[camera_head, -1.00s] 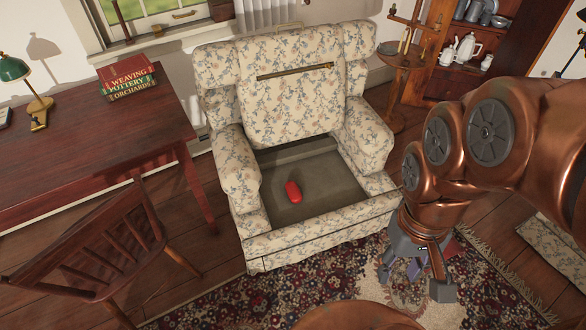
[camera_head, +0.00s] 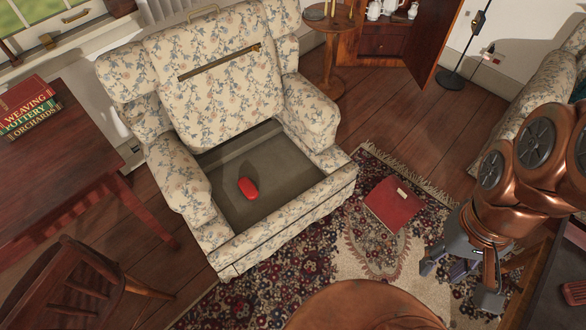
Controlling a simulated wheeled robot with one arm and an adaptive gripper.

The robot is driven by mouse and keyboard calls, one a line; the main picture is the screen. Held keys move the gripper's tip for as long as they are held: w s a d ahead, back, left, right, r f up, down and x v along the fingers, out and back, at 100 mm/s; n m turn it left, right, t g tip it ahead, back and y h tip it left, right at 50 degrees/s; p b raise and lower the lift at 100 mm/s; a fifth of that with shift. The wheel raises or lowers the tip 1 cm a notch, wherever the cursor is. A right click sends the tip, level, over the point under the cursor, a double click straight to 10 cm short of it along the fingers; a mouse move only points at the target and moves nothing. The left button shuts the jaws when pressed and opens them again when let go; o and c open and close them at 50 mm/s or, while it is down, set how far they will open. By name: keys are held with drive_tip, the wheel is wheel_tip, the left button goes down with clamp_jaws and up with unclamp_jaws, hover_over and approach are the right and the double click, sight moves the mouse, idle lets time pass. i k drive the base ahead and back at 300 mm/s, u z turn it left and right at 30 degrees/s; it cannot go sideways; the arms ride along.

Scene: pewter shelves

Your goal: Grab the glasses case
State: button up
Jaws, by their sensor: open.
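A small red rounded case (camera_head: 248,188), which looks like the glasses case, lies on the grey seat base (camera_head: 290,165) of the floral armchair (camera_head: 215,75). The seat has no cushion on it, and the case sits low between the armrests, left of the seat's middle. My gripper (camera_head: 458,280) hangs at the lower right over the rug, fingers apart and empty. It is well to the right of the armchair and apart from the case.
A wooden desk with stacked books (camera_head: 30,108) and a wooden chair (camera_head: 85,285) stand at left. A red book-like object (camera_head: 394,204) lies on the patterned rug (camera_head: 300,265). A small side table (camera_head: 330,22) stands behind the armchair.

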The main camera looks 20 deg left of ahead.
sight(247, 187)
drive_tip(key=z, duration=0.45)
drive_tip(key=i, duration=0.9)
drive_tip(key=u, duration=4.2)
